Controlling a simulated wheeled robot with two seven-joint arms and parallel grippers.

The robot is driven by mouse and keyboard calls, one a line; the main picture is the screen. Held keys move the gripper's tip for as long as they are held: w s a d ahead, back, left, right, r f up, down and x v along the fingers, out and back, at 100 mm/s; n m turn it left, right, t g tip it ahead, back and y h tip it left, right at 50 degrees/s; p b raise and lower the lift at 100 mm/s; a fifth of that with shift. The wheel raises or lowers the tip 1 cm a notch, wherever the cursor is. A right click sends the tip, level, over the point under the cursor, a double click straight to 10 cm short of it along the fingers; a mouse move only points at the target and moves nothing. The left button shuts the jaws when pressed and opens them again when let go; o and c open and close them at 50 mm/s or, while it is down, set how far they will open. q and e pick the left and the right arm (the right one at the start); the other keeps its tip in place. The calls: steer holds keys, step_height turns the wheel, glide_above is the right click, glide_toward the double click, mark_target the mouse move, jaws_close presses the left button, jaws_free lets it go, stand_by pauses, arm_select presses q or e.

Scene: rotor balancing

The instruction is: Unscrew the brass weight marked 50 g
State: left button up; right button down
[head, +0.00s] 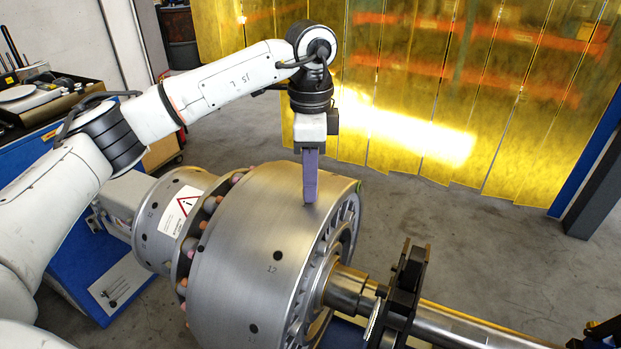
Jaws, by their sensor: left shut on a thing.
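The large steel rotor drum (235,255) lies with its axis running from upper left to lower right, with numbered holes around its rim. My left gripper (310,200) comes down from above, its purple fingers upright and shut at the top of the drum. The fingertips meet the drum's surface. The fingers hide what they hold; its place on the rim fits a weight, but I cannot read a 50 g mark. No brass weight shows openly. My right gripper is not in view.
The rotor shaft (455,322) runs to the lower right through a black bearing support (405,295). A blue tool bench (40,135) stands at the left. Yellow strip curtains (420,80) hang behind. Grey floor (450,225) is clear to the right.

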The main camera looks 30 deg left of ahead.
arm_select(q)
steer(key=shift+n, duration=1)
steer(key=o, duration=1.1)
steer(key=shift+c, duration=0.6)
